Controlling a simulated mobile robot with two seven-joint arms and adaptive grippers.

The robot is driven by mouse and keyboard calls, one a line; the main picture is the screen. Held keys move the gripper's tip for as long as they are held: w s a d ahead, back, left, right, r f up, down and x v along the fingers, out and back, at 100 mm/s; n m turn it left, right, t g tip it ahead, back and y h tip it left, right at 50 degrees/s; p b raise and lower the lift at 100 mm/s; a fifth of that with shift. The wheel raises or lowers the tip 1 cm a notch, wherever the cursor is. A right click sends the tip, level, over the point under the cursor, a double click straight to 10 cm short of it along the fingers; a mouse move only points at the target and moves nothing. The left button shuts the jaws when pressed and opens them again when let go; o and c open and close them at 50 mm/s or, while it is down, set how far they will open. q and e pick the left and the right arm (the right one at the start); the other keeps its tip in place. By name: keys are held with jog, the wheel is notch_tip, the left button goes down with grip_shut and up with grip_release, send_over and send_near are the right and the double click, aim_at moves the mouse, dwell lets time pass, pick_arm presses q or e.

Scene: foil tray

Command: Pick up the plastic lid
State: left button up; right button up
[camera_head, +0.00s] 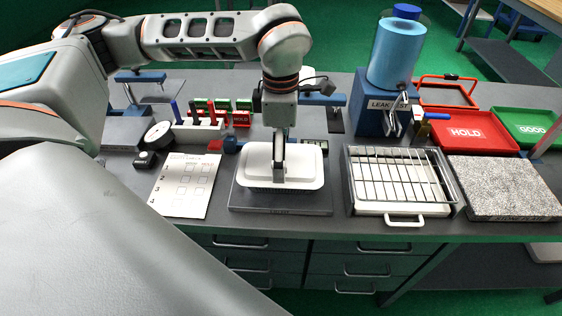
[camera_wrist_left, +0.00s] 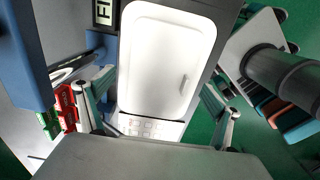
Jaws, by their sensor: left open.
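The white plastic lid (camera_head: 309,160), rectangular with rounded corners, lies flat on a dark grey plate (camera_head: 280,208) near the middle of the bench. Whether a tray is under the lid I cannot tell. My left gripper (camera_head: 279,180) points down over the lid's middle and hides part of it. In the left wrist view the lid (camera_wrist_left: 158,55) shows between the two spread fingers of the left gripper (camera_wrist_left: 156,108). The fingers are open with nothing held; contact with the lid is unclear. My right gripper is out of view.
A wire rack (camera_head: 400,180) stands right of the plate, with a speckled slab (camera_head: 505,188) beyond it. A printed sheet (camera_head: 185,185) lies to the left. Behind are coloured markers (camera_head: 193,110), a blue leak-test device (camera_head: 395,60), a red HOLD tray (camera_head: 468,132) and a green GOOD tray (camera_head: 530,127).

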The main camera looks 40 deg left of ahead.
pick_arm(q)
jog(key=shift+f, duration=0.4)
jog(key=shift+c, duration=0.3)
jog(key=c, duration=0.9)
